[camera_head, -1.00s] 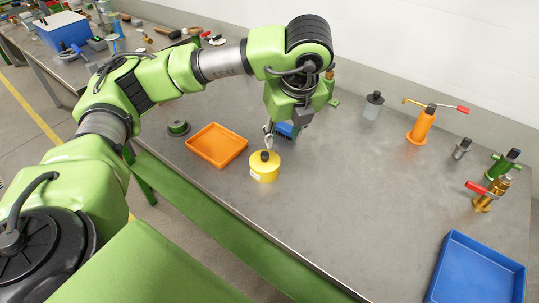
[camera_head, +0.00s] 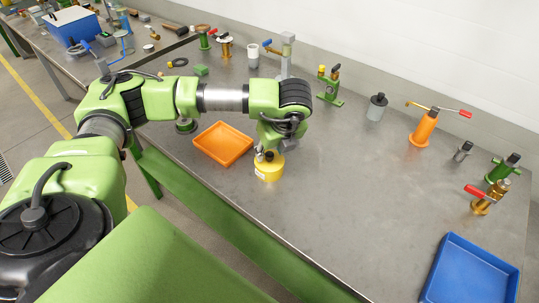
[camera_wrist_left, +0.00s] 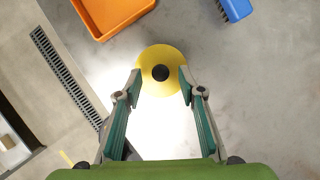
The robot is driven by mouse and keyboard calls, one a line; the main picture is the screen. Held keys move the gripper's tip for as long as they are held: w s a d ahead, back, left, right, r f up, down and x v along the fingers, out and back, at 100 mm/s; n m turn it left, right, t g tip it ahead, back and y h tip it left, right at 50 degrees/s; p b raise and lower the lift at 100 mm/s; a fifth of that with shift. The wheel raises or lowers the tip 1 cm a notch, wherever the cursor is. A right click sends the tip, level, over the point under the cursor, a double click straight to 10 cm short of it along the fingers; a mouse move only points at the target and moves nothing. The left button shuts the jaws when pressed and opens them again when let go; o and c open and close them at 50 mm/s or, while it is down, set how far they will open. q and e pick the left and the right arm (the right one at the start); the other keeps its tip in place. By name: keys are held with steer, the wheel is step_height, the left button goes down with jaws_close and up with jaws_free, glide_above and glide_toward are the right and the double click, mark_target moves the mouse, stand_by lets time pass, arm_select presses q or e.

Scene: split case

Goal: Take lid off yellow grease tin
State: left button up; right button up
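The yellow grease tin (camera_head: 269,172) stands upright on the bench with its lid on. My left gripper (camera_head: 266,156) is low over the tin and points down. My right gripper is not in view.
An orange tray (camera_head: 223,143) lies just left of the tin. A blue tray (camera_head: 470,270) is at the front right. The bench right of the tin is clear.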

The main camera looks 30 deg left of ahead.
arm_select(q)
steer(key=shift+x, duration=0.85)
steer(key=c, duration=1)
steer(key=shift+w+r, duration=0.1)
steer(key=shift+r, duration=0.05)
